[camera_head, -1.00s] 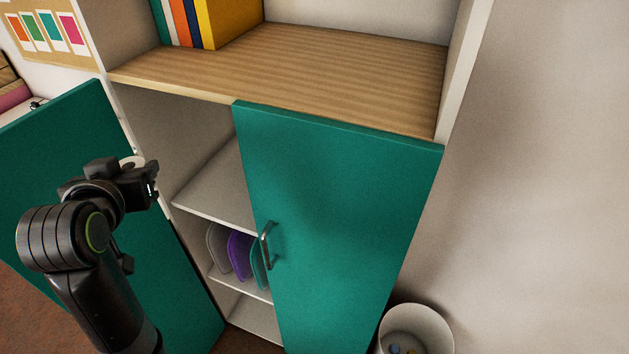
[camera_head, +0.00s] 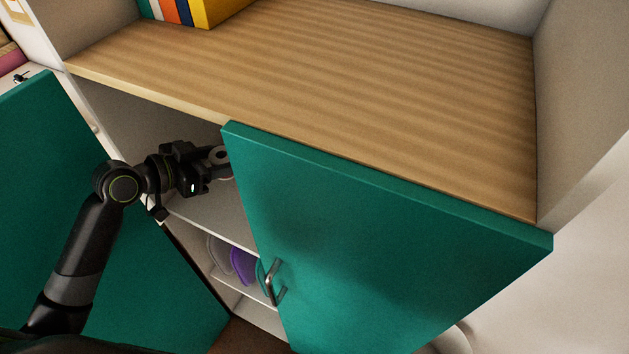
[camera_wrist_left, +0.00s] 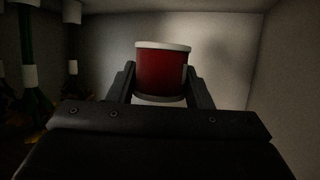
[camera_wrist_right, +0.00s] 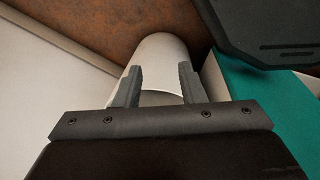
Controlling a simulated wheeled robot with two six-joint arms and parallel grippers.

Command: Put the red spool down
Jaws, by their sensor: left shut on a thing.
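The red spool (camera_wrist_left: 162,72), with pale rims, is upright between the two fingers of my left gripper (camera_wrist_left: 160,84) in the left wrist view. The gripper is shut on it. In the head view my left gripper (camera_head: 222,162) is inside the open cabinet, above the upper inner shelf (camera_head: 205,210) and beside the right teal door's edge. Only a pale end of the spool shows there, so its colour is hidden. I cannot tell whether the spool touches the shelf. My right gripper (camera_wrist_right: 160,85) is open and empty in the right wrist view.
The right teal door (camera_head: 380,240) covers part of the opening; the left teal door (camera_head: 50,180) stands wide open. Purple and grey items (camera_head: 243,265) stand on the shelf below. The wooden top (camera_head: 330,90) is mostly clear. A white bin (camera_wrist_right: 162,60) lies beyond my right gripper.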

